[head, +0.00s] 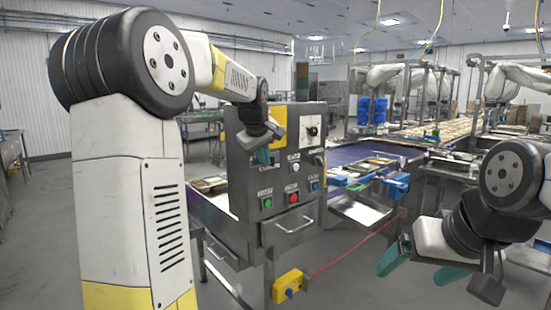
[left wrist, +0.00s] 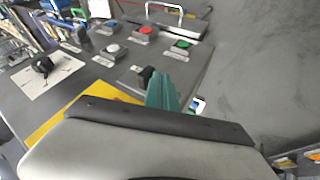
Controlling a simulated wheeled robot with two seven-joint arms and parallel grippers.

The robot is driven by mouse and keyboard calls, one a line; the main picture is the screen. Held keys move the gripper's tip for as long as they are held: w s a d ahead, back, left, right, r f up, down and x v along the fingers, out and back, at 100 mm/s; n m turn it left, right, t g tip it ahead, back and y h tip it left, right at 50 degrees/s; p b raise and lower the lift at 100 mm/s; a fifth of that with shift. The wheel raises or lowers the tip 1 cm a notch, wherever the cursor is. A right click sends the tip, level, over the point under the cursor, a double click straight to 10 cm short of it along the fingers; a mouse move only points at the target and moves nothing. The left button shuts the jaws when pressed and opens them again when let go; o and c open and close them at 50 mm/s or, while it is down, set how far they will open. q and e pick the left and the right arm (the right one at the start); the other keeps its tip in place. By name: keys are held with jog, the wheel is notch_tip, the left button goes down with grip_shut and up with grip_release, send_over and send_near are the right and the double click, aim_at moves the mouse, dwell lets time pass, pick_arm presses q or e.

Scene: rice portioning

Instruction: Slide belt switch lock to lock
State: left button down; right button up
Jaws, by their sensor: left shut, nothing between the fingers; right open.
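The grey control box (head: 292,158) stands at the middle of the head view. Its face carries a rotary knob on a white plate (head: 311,130), which also shows at the left of the left wrist view (left wrist: 42,66). A yellow plate (left wrist: 75,108) lies on the panel near my wrist. A small black switch part (left wrist: 146,76) sits right beside my left fingertips; I cannot tell whether it is the lock or whether they touch. My left gripper (head: 263,156) is shut and empty at the panel, teal fingers (left wrist: 163,92) together. My right gripper (head: 424,268) is open and empty, low at right.
Green (head: 267,203), red (head: 293,197) and blue (head: 315,186) buttons sit low on the panel. A yellow box (head: 289,287) with a red cord hangs near the floor.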

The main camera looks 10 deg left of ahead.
aim_at(274, 157)
pick_arm(q)
jog(key=w+d, duration=0.2)
jog(key=w, duration=0.1)
jog(key=shift+d, duration=0.15)
jog(key=shift+w+d, duration=0.1)
jog(key=shift+r, duration=0.15)
